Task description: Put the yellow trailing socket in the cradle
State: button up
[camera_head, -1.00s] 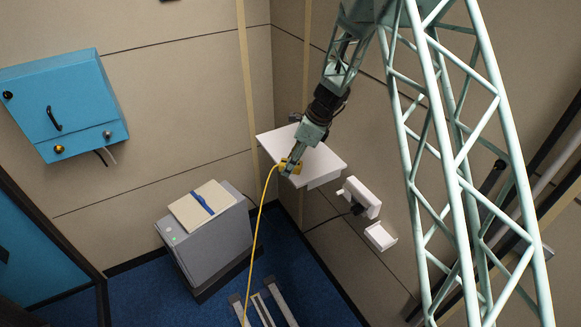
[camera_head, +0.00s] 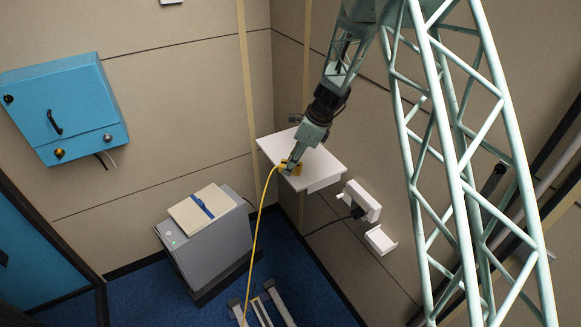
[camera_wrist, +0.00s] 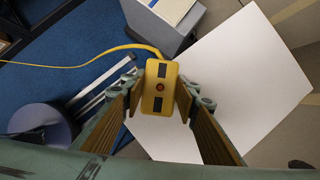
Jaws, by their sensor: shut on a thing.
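The yellow trailing socket (camera_wrist: 160,103) is between the fingers of my gripper (camera_wrist: 159,93) in the wrist view, which is shut on it. Its face shows two dark strips and a reddish round spot. In the head view the socket (camera_head: 285,166) is partly hidden by my gripper (camera_head: 291,167), over the white shelf (camera_head: 324,167); I cannot tell whether it touches the shelf. Its yellow cable (camera_head: 255,235) hangs to the floor. A small white open tray-like holder (camera_head: 381,241) on the right wall may be the cradle.
A white wall box (camera_head: 363,202) with a black plug and cable (camera_head: 353,211) sits between shelf and holder. A grey cabinet (camera_head: 212,245) bearing a folder (camera_head: 202,205) stands left of the cable. A blue wall box (camera_head: 75,105) is far left.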

notch_tip(320, 180, up, 2)
jog(key=shift+r, duration=0.1)
jog(key=s+d+b, duration=0.1)
jog(key=s+d, duration=0.1)
jog(key=s, duration=0.5)
jog(key=s+d+r+b, duration=0.1)
jog(key=s+d, duration=0.1)
jog(key=s, duration=0.6)
jog(key=shift+s+r, duration=0.2)
jog(key=shift+r, duration=0.05)
jog(key=shift+d, duration=0.15)
